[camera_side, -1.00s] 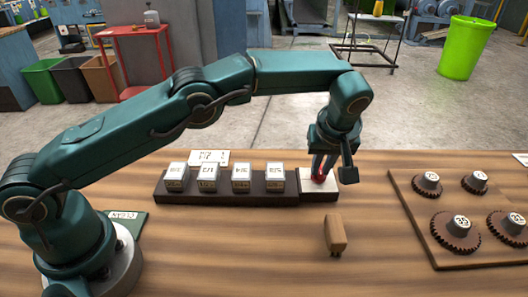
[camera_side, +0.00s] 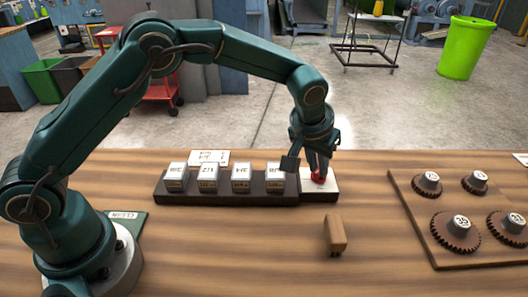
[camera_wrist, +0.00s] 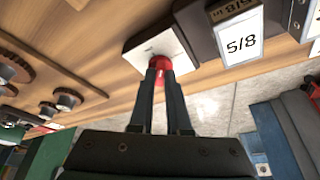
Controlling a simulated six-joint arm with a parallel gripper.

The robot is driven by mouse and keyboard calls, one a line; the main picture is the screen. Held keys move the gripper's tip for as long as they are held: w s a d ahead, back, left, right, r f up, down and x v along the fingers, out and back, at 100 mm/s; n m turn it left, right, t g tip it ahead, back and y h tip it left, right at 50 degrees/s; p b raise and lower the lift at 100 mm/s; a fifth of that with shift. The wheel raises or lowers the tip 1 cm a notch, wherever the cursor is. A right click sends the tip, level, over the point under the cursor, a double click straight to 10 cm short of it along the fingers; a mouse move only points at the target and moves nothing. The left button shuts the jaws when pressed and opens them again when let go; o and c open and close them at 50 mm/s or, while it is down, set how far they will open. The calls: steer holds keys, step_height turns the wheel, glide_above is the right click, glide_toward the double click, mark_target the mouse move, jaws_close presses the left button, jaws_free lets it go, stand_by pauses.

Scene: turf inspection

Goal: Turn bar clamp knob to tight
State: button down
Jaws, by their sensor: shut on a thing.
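A red knob (camera_side: 319,176) sits on a pale plate (camera_side: 331,187) at the right end of a dark bar. My gripper (camera_side: 318,170) reaches down over the knob. In the wrist view the two dark fingers of my gripper (camera_wrist: 160,72) are shut on the red knob (camera_wrist: 161,64), with the pale plate (camera_wrist: 150,45) behind it. The fingers partly hide the knob, and I cannot read any tight mark on it.
Several labelled white-topped blocks (camera_side: 208,170) stand on the dark bar (camera_side: 228,198) left of the knob. A small wooden block (camera_side: 335,231) stands in front. A wooden board (camera_side: 420,225) with several toothed gears is at right.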

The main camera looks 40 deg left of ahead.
steer(key=m, duration=0.1)
steer(key=m+h, duration=0.1)
steer(key=m, duration=0.1)
steer(key=m+h, duration=0.1)
steer(key=m, duration=0.1)
steer(key=shift+a, duration=0.35)
steer(key=m+h, duration=0.1)
steer(key=m, duration=0.1)
steer(key=m+g, duration=0.1)
steer(key=m, duration=0.2)
steer(key=shift+w+a+h, duration=0.15)
steer(key=shift+h, duration=0.25)
steer(key=c, duration=0.9)
jaws_free()
steer(key=shift+r, duration=0.1)
steer(key=shift+v, duration=2.5)
